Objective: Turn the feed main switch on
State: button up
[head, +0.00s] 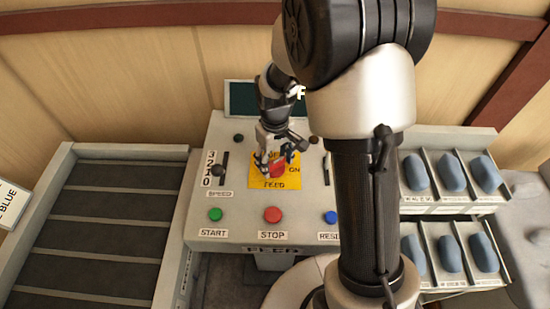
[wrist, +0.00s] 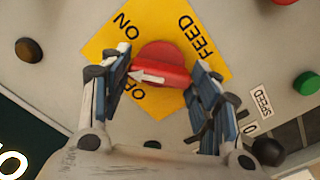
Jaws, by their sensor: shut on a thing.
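The feed main switch is a round red knob (wrist: 165,62) with a white arrow, on a yellow plate (wrist: 185,20) marked ON, OFF and FEED. My gripper (wrist: 162,66) is shut on the knob, with one finger on each side. In the head view my gripper (head: 275,160) stands over the yellow plate (head: 260,181) from behind, and part of the red knob (head: 277,172) shows below it. The ON label (head: 294,169) is to its right.
The grey panel (head: 205,232) also carries a speed lever (head: 218,171), a green START button (head: 215,214), a red STOP button (head: 273,214) and a blue button (head: 331,217). A dark screen (head: 240,98) stands behind. Trays with blue pieces (head: 452,173) are on the right.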

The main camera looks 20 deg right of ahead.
aim_at(275, 162)
jog(key=m, duration=0.3)
jog(key=shift+m, duration=0.4)
jog(key=shift+m+p, duration=0.3)
jog(key=shift+m, duration=1.5)
jog(key=o, duration=1)
jog(key=shift+o, duration=0.2)
jog(key=shift+r, duration=0.1)
notch_tip(275, 162, up, 12)
